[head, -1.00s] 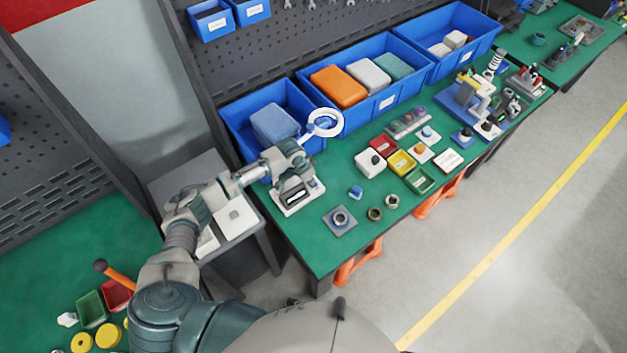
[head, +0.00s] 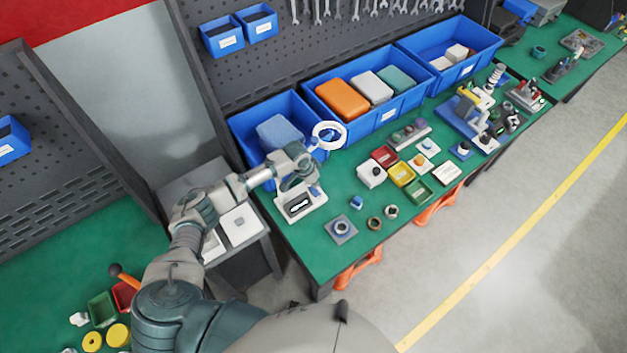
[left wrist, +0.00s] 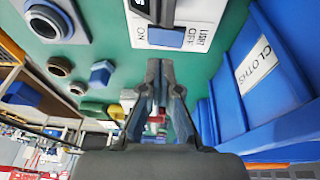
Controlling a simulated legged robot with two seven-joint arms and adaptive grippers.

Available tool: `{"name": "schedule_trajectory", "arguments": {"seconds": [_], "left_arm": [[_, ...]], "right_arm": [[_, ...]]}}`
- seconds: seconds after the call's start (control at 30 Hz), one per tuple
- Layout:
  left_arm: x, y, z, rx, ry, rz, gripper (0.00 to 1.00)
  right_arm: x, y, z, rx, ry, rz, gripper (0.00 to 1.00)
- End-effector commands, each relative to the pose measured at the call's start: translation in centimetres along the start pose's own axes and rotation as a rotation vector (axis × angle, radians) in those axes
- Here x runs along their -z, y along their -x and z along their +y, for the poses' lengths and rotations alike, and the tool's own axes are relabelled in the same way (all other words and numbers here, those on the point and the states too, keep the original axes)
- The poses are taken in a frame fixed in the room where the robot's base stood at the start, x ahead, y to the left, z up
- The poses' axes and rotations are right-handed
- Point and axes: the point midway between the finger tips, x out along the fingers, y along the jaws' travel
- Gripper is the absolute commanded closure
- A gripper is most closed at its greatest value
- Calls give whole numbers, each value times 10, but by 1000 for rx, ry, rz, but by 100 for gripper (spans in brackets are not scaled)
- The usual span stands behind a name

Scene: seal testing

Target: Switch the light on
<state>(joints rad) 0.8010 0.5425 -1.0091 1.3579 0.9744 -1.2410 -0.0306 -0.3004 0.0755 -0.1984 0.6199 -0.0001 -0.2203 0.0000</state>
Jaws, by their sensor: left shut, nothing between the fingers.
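A white switch box (head: 308,212) stands near the green bench's left end. In the left wrist view its panel (left wrist: 203,12) shows the words LIGHT, OFF and ON beside a blue rocker part (left wrist: 166,38) and a black part. A white ring lamp (head: 328,135) stands behind the box; I cannot tell whether it is lit. My left gripper (head: 312,182) is over the back part of the box. In the left wrist view its fingertips (left wrist: 158,66) are together, empty, and close to the blue part; contact is unclear. My right gripper is not in view.
Blue bins (head: 385,116) line the back of the green bench (head: 300,250). A block with a round socket (head: 341,229), small rings, a blue nut (head: 357,202) and coloured trays (head: 401,174) lie right of the box. A grey side table (head: 262,236) stands at the left.

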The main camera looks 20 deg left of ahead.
Motion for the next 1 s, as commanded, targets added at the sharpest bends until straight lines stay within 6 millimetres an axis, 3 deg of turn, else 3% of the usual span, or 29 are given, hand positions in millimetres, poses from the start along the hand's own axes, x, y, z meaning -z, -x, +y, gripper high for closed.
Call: {"name": "schedule_trajectory", "arguments": {"seconds": [0.03,0.1,0.4,0.6,1.0], "left_arm": [[4,19,0,7,-1,10,100],[2,34,5,7,-2,10,100],[0,84,16,4,-1,7,100],[-1,96,19,3,1,5,100],[0,96,21,3,0,4,100]], "right_arm": [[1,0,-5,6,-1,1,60],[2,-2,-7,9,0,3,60],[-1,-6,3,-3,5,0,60],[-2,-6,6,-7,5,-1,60],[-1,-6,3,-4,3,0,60]]}}
